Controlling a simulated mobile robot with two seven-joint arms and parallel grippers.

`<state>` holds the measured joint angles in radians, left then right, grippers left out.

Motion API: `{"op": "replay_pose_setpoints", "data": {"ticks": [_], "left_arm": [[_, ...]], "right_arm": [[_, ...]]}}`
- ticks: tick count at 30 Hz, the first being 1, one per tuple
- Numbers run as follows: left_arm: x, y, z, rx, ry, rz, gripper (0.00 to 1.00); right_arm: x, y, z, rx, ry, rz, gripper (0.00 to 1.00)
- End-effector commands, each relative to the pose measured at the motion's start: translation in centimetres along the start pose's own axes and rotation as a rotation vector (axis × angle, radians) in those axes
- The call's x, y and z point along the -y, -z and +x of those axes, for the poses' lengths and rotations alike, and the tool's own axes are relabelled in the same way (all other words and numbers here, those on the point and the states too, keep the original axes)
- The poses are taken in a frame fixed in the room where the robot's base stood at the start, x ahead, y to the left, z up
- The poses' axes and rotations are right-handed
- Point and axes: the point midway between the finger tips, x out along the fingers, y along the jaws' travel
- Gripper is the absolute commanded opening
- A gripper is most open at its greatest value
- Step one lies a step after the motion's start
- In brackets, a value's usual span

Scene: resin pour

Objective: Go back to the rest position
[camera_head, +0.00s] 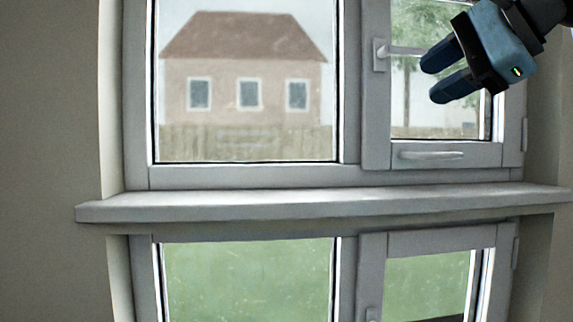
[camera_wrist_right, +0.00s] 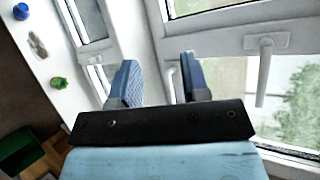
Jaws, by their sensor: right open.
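My right gripper (camera_head: 432,81) is raised at the upper right of the head view, in front of the right-hand window sash. Its two dark blue fingers point to the left and stand apart, with nothing between them. The right wrist view also shows the gripper (camera_wrist_right: 158,64) open and empty, its blue fingers facing the window frame. My left gripper is in neither view.
A grey window sill (camera_head: 320,204) crosses the head view below the gripper. The right sash has a handle (camera_head: 380,54) at its left edge. The wrist view shows a blue object (camera_wrist_right: 22,11), a green object (camera_wrist_right: 58,84) and a dark green container (camera_wrist_right: 22,152).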

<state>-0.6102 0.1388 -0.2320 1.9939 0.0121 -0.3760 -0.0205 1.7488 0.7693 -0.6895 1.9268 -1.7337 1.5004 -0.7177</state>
Motion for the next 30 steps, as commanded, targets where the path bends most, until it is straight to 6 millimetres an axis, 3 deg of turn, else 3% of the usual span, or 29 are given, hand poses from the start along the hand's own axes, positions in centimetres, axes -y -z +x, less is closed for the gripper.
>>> {"op": "replay_pose_setpoints", "data": {"ticks": [1, 6, 12, 17, 23, 30], "left_arm": [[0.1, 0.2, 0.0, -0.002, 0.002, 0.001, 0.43], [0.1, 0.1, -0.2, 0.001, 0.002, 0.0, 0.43], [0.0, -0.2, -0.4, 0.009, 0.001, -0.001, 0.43], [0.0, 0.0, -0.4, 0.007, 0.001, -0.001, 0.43], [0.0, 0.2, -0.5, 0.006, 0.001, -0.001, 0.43], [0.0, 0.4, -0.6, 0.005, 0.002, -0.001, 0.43]], "right_arm": [[-1.6, -0.2, 2.5, 0.076, -0.054, 0.044, 0.42], [-7.1, -1.8, 9.5, 0.372, -0.227, 0.268, 0.42], [-13.3, -3.1, 14.9, 0.69, -0.41, 0.633, 0.42], [-17.5, -3.1, 18.0, 0.908, -0.531, 0.992, 0.42], [-22.3, -1.3, 21.1, 1.115, -0.632, 1.489, 0.42], [-30.0, 3.5, 25.1, 1.268, -0.667, 2.183, 0.42]]}}
